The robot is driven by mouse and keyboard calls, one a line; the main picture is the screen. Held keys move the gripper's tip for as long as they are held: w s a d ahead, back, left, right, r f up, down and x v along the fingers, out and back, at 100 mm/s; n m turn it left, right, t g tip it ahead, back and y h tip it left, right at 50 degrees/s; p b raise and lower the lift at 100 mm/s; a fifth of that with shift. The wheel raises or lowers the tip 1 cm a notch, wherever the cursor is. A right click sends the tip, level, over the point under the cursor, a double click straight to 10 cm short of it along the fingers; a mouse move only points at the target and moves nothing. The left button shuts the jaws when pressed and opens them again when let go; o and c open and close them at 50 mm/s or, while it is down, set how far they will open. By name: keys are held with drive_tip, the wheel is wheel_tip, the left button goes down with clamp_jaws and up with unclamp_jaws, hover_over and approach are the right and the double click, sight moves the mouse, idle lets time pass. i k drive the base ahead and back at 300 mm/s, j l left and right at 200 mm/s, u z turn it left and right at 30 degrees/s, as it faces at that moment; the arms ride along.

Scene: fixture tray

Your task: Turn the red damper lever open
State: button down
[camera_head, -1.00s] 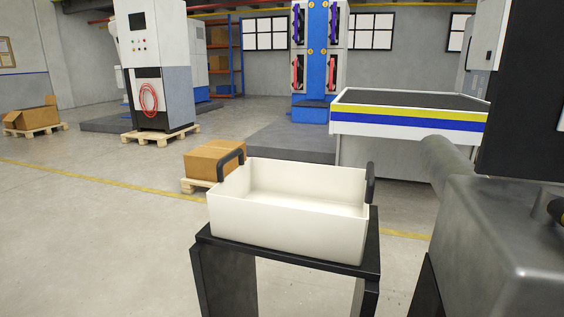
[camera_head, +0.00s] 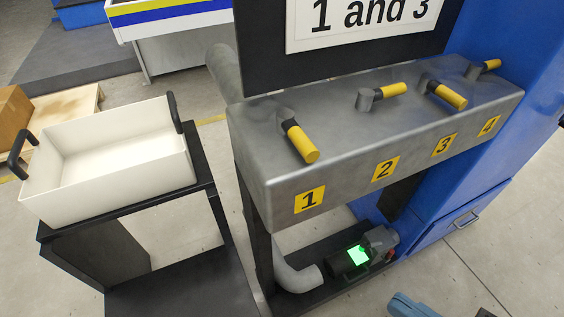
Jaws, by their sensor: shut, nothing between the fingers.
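No red damper lever shows in the head view. Several yellow-handled levers stand on a grey metal manifold box (camera_head: 350,140) with number labels on its front face. Lever 1 (camera_head: 302,143) and lever 3 (camera_head: 449,96) point toward the front edge. Lever 2 (camera_head: 390,91) and lever 4 (camera_head: 490,64) lie more along the box. A sign (camera_head: 365,20) above reads "1 and 3", its top cut off. My gripper does not show clearly in the head view.
A white tray (camera_head: 110,185) with black handles stands on a black stand to the left. A motor-like unit (camera_head: 360,255) with a green-lit panel sits below the manifold. A blue cabinet (camera_head: 470,190) stands at right.

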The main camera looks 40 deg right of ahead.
sight(386, 257)
drive_tip(key=k+j, duration=0.15)
drive_tip(key=k, duration=0.45)
drive_tip(key=z, duration=1.75)
drive_tip(key=k, duration=0.05)
